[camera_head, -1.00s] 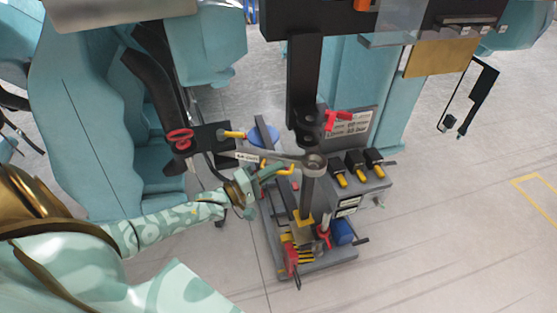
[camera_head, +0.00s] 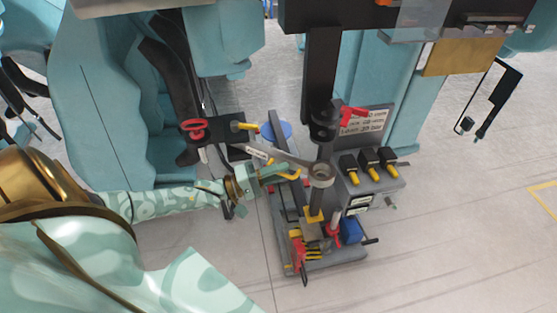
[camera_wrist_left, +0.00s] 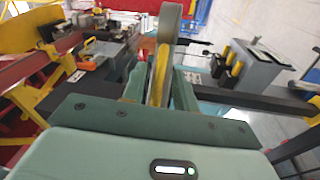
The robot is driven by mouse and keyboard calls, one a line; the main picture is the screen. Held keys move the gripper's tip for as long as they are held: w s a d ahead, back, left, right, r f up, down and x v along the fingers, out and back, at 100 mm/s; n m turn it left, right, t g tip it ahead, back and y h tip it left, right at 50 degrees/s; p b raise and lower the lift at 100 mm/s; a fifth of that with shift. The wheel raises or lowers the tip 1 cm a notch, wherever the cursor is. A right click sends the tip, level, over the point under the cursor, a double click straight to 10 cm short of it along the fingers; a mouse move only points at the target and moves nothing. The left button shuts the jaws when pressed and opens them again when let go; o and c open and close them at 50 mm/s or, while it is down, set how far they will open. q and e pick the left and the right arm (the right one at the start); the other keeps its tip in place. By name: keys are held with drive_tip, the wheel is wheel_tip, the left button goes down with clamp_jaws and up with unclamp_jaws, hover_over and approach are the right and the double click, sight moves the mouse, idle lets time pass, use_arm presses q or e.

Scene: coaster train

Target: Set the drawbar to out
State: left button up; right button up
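The drawbar (camera_head: 292,160) is a grey arm with a white label (camera_head: 258,153) near its far left end and a round ring end at a dark upright post (camera_head: 316,205). A yellow curved handle (camera_head: 291,176) sits just below the arm. My left gripper (camera_head: 272,174) reaches in from the left beside the arm. In the left wrist view its green fingers (camera_wrist_left: 160,90) stand close on both sides of a yellow bar (camera_wrist_left: 158,72), and appear shut on it. The grey ring end (camera_wrist_left: 170,22) shows beyond the fingers. My right gripper is not in view.
Black knobs with yellow stems (camera_head: 370,165) stand on a grey block right of the post. A red lever (camera_head: 354,115) is above them, and a red handwheel (camera_head: 194,129) is left. A blue disc (camera_head: 277,131) lies behind the arm. Open floor (camera_head: 450,240) is on the right.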

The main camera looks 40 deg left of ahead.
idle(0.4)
use_arm(q)
drive_tip(key=v, duration=1.6)
drive_tip(key=shift+b, duration=0.45)
drive_tip(key=shift+s+f, duration=0.1)
